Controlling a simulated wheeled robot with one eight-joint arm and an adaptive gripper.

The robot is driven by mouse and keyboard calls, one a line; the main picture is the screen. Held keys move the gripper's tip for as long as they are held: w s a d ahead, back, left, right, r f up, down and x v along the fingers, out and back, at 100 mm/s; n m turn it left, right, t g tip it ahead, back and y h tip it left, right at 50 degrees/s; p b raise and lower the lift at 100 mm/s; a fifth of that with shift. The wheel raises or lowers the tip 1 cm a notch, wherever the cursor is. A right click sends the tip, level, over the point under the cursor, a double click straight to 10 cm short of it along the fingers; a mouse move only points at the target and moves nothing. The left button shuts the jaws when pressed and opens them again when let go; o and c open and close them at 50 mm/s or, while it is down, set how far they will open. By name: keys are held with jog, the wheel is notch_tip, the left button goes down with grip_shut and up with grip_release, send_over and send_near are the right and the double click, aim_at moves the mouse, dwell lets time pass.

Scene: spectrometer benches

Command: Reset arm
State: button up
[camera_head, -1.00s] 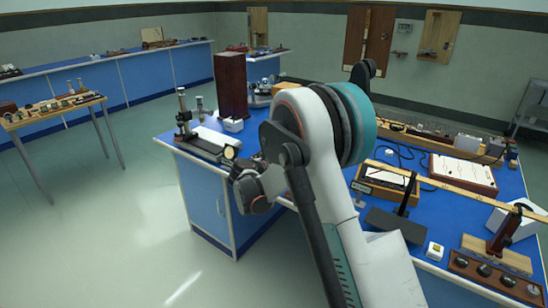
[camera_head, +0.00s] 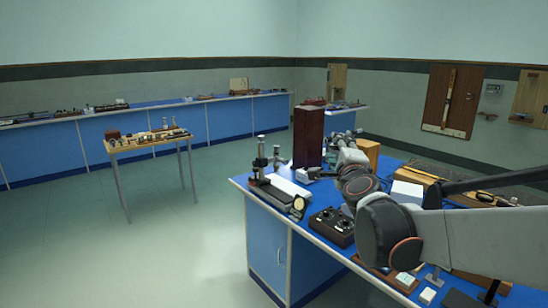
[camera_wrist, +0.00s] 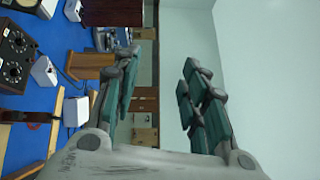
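My gripper (camera_wrist: 160,65) shows in the wrist view with its two dark-and-green fingers spread wide apart. It is open, and nothing is between the fingers. Beyond them are the far wall and a narrow strip of the room. In the head view my arm reaches in from the right edge, over the blue bench (camera_head: 288,235). Its dark rounded joints are near the middle right, and its fingers cannot be made out there.
A tall dark wooden block (camera_head: 308,138) and a black-based instrument (camera_head: 270,185) stand on the bench. A black dial box (camera_head: 331,226) lies close to my arm joints. A small wooden table (camera_head: 148,143) stands left. The floor (camera_head: 215,220) between is clear.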

jog(key=s+a+f+n+g+y, duration=0.3)
jog(key=s+a+n, duration=0.1)
jog(key=s+n, duration=0.55)
jog(key=s+d+f+n+g+h, duration=0.1)
jog(key=s+d+f+n+g, duration=0.1)
jog(key=s+f, duration=0.4)
jog(key=s+d+f+n+g, duration=0.2)
jog(key=s+f+n, duration=0.3)
jog(key=s, duration=0.6)
jog(key=s+d+f+n+g+h, duration=0.1)
jog(key=s+d+f+n+g, duration=0.1)
jog(key=s+f, duration=0.5)
jog(key=s+n+g, duration=0.1)
jog(key=s+g, duration=0.1)
jog(key=shift+d+n+g+h, duration=0.3)
jog(key=shift+d+n, duration=0.05)
jog(key=shift+d, duration=0.05)
jog(key=shift+c, duration=0.8)
jog(key=shift+d, duration=0.1)
